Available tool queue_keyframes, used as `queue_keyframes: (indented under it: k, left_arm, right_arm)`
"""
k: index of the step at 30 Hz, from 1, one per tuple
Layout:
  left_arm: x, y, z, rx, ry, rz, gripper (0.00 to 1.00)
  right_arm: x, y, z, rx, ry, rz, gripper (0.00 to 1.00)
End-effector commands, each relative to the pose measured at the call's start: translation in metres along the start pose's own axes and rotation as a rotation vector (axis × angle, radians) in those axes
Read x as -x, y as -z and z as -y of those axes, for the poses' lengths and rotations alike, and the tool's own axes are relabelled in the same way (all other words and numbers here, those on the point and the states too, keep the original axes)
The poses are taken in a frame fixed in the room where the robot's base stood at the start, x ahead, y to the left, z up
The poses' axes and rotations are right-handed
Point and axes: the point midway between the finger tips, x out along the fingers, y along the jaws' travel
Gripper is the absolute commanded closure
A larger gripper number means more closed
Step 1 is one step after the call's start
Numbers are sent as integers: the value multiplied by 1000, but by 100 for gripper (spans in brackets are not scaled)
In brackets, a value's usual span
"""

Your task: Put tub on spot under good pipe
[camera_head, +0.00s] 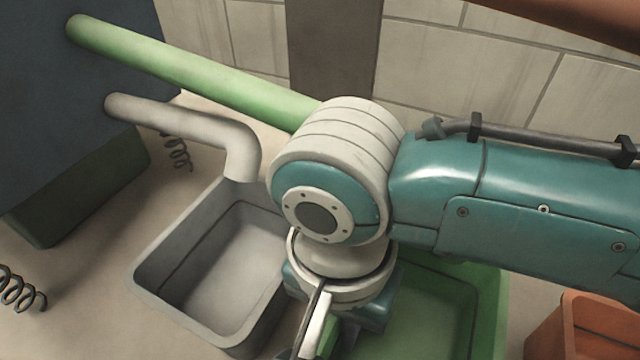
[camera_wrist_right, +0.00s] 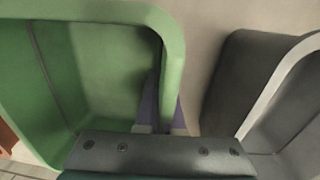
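A green tub (camera_head: 425,315) stands below my right arm, partly hidden by it. In the right wrist view the green tub (camera_wrist_right: 95,75) fills the left side. My right gripper (camera_wrist_right: 165,118) has one finger inside and one outside the tub's side wall, close against it; it appears shut on that wall. In the head view the right gripper (camera_head: 315,330) is largely hidden by its own wrist. A green pipe (camera_head: 190,70) runs from the dark box toward the right; its far end is hidden behind my arm. A pale grey pipe (camera_head: 190,125) bends down above a grey tub. No spot shows. My left gripper is out of view.
The grey tub (camera_head: 145,283) stands left of my right wrist; it also shows in the wrist view (camera_wrist_right: 235,75). An orange tub (camera_head: 565,335) is at the lower right. A dark blue box (camera_head: 60,90) and coiled springs (camera_head: 20,290) lie left. A tiled wall closes the back.

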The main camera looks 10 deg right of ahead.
Motion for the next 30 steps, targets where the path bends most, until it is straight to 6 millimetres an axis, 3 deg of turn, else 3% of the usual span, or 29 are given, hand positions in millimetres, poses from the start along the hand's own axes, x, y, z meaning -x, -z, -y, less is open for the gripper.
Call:
queue_keyframes:
  k: [5, 6, 15, 23, 30]
  left_arm:
    - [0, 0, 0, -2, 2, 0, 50]
    - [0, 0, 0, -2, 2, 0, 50]
    - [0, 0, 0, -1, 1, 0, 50]
    - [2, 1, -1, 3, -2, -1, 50]
    - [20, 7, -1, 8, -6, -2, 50]
  right_arm:
    - [0, 0, 0, 0, 0, 0, 100]
    - [0, 0, 0, 0, 0, 0, 92]
    - [0, 0, 0, 0, 0, 0, 60]
    - [2, 0, 0, 0, 0, 0, 60]
    - [42, 0, 1, 1, 4, 0, 60]
